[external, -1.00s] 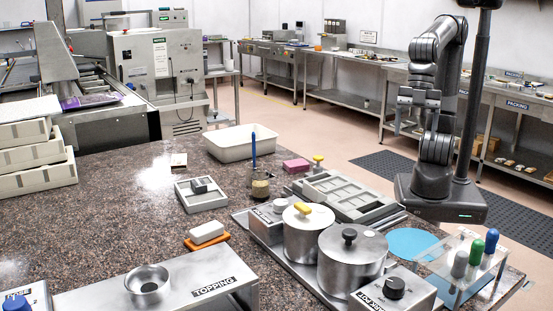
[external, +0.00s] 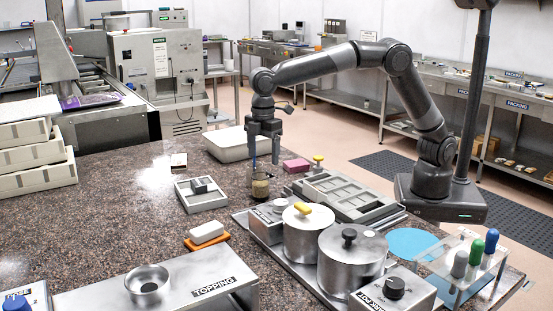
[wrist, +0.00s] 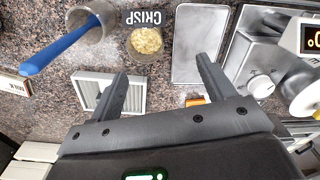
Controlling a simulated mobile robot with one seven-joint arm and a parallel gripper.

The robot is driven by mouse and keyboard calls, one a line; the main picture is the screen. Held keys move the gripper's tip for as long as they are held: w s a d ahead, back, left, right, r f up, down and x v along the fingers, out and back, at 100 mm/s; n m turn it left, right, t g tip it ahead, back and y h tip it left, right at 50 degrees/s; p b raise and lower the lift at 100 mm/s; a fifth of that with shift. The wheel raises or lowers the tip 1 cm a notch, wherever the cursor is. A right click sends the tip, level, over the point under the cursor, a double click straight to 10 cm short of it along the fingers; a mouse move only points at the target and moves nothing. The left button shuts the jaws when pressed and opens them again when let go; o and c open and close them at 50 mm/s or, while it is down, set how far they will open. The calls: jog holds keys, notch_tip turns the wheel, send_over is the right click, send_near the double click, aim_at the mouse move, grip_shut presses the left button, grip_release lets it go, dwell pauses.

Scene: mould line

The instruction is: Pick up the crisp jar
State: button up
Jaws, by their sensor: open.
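The crisp jar (external: 260,188) is a small clear jar with pale yellow-brown bits, standing on the speckled counter left of the metal pots. In the wrist view the crisp jar (wrist: 146,41) is seen from above beside a black CRISP label (wrist: 147,16). My gripper (external: 263,161) is open and points down, above the jar in the external view. In the wrist view my gripper (wrist: 162,68) has its two fingers apart with nothing between them, and the jar lies just beyond the fingertips. I cannot tell the exact height gap.
A grey mould (external: 200,204), a pink block (external: 296,165) and metal pots (external: 352,262) are nearby.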

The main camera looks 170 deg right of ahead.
aim_at(260, 184)
jog(key=f, duration=0.2)
jog(key=d+f, duration=0.1)
jog(key=f, duration=0.1)
jog(key=s+f, duration=0.1)
jog(key=f, duration=0.1)
jog(key=shift+d+f, duration=0.2)
jog(key=shift+f, duration=0.1)
jog(key=f, duration=0.5)
jog(key=shift+s+f, duration=0.1)
jog(key=shift+s, duration=0.25)
jog(key=c, duration=1.1)
